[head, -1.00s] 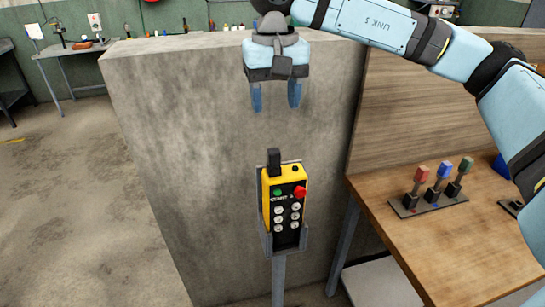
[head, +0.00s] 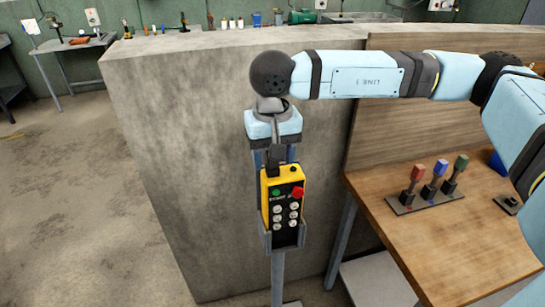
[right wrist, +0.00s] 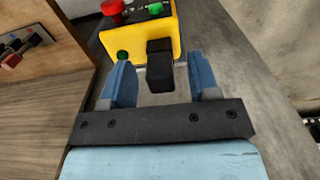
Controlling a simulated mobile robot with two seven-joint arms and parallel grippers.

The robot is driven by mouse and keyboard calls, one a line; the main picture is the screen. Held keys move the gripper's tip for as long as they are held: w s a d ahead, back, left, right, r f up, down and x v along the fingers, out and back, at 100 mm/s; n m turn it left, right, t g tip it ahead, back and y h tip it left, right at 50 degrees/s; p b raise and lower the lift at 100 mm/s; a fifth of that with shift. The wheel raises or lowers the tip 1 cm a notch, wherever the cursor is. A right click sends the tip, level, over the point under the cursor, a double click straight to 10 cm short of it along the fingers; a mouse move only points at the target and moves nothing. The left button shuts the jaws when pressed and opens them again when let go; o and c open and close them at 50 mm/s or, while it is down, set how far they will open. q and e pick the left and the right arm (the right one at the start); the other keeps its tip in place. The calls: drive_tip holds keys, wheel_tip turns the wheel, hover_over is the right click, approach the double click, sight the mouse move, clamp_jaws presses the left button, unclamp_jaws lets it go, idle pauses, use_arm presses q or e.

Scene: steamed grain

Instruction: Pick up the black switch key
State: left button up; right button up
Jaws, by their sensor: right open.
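The black switch key (head: 272,160) stands up from the top left of a yellow and black remote control (head: 285,207), which sits in a grey holder on a post. My right gripper (head: 273,162) is just above the remote, pointing down, its blue fingers on either side of the key. In the right wrist view the key (right wrist: 160,66) lies between the two open fingers (right wrist: 160,82), with a gap on each side. The gripper partly hides the key's upper part in the head view. My left gripper is not in view.
A concrete wall (head: 190,130) stands close behind the remote. A wooden table (head: 450,240) on the right holds a panel with red, blue and green levers (head: 433,190). The floor (head: 80,200) at the left is clear.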

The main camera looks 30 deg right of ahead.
drive_tip(key=c, duration=1)
drive_tip(key=shift+r, duration=0.15)
